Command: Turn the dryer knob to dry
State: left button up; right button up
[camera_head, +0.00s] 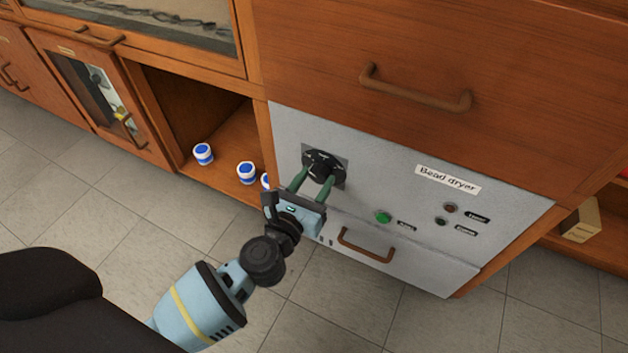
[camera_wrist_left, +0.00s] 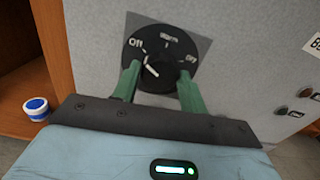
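The dryer knob (camera_head: 324,162) is black and round, on a grey square plate on the panel labelled "Bead dryer" (camera_head: 447,179). In the left wrist view the dial (camera_wrist_left: 165,45) reads "Off" at upper left, a blurred label at the top and what looks like "Dry" at right. Short white marks show at the hub; which setting is selected I cannot tell. My left gripper (camera_head: 313,178) has its green fingers apart, one on each side of the knob's centre, also in the wrist view (camera_wrist_left: 161,72). Firm contact is not visible. My right gripper is not in view.
A green button (camera_head: 383,217) and small dark indicators (camera_head: 450,208) sit right of the knob. A drawer handle (camera_head: 365,245) is below, another handle (camera_head: 415,90) above. Blue-and-white jars (camera_head: 246,172) stand in the open shelf at left. The tiled floor in front is clear.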

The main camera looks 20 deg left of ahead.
pick_arm(q)
jog(key=shift+c, duration=1.4)
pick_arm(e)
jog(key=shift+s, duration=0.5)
